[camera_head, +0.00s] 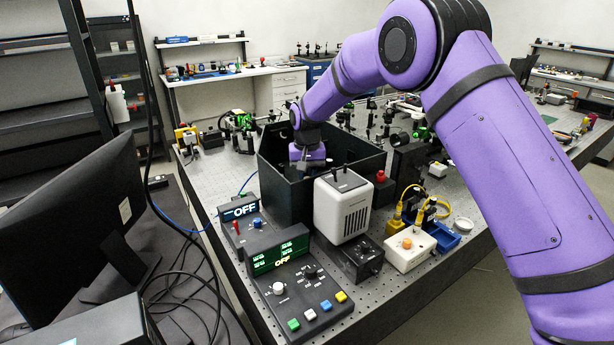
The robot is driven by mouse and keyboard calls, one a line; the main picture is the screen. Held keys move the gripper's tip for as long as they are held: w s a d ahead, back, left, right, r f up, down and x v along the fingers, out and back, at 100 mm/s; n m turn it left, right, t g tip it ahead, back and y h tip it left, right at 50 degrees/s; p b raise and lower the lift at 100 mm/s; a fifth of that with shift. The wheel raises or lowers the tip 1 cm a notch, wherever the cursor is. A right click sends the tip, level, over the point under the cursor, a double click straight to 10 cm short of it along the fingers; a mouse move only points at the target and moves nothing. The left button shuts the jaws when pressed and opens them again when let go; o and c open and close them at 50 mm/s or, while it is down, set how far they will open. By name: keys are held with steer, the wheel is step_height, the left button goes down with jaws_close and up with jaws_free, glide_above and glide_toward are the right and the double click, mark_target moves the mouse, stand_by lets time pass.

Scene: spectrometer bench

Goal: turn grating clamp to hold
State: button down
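My purple arm reaches in from the right and goes down into a black open-topped box (283,198) on the optical bench. My gripper (308,165) is inside the box, below its rim. Its fingers are hidden by the box wall and by my wrist, so I cannot tell whether it is open or shut. The grating clamp is not visible; the inside of the box is mostly hidden from this view.
A grey-white vented unit (343,206) stands close against the box's front right. A white box with an orange knob (409,246) is to the right. A black monitor (70,220) stands at left. Optics crowd the bench behind.

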steer(key=shift+m, duration=1.5)
steer(key=c, duration=1)
jaws_free()
step_height(320, 180, up, 11)
steer(key=shift+f, duration=0.1)
